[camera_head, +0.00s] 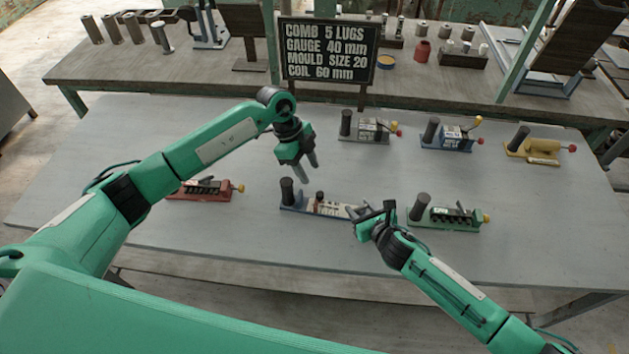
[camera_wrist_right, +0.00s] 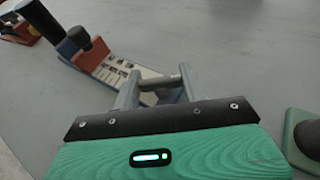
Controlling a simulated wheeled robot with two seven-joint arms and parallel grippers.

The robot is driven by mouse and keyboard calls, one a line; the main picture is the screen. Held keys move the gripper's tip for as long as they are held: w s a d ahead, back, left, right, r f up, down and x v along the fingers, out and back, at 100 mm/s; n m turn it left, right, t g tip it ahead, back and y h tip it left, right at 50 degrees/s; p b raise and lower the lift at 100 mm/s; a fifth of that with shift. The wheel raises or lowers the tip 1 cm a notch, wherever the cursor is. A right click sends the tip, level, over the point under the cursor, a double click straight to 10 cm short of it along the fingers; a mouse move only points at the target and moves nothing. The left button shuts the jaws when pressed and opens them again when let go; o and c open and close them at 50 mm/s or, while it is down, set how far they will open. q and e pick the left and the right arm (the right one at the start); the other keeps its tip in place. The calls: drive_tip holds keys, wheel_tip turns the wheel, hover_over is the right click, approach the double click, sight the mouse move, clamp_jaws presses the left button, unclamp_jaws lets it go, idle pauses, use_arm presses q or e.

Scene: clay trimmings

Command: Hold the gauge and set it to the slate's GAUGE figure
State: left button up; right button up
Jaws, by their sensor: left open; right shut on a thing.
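The slate (camera_head: 327,52) reads COMB 5 LUGS, GAUGE 40 mm, MOULD SIZE 20, COIL 60 mm. My right gripper (camera_head: 374,214) is shut on the right end of this device; the gripped part is mostly hidden. My left gripper (camera_head: 309,170) is open and empty, above and behind the device, right of its post.
A red device (camera_head: 205,190) stands left and a green one (camera_head: 447,216) close right of my right gripper. Grey (camera_head: 370,130), blue-and-white (camera_head: 449,137) and yellow (camera_head: 541,150) devices stand in the back row. The table's (camera_head: 250,250) front strip is clear.

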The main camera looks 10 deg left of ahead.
use_arm(q)
drive_tip(key=v, duration=0.3)
drive_tip(key=shift+a+r, duration=0.1)
drive_tip(key=shift+r, duration=0.15)
use_arm(e)
drive_tip(key=o, duration=1.4)
drive_tip(key=shift+c, duration=0.2)
drive_tip(key=shift+s, duration=0.1)
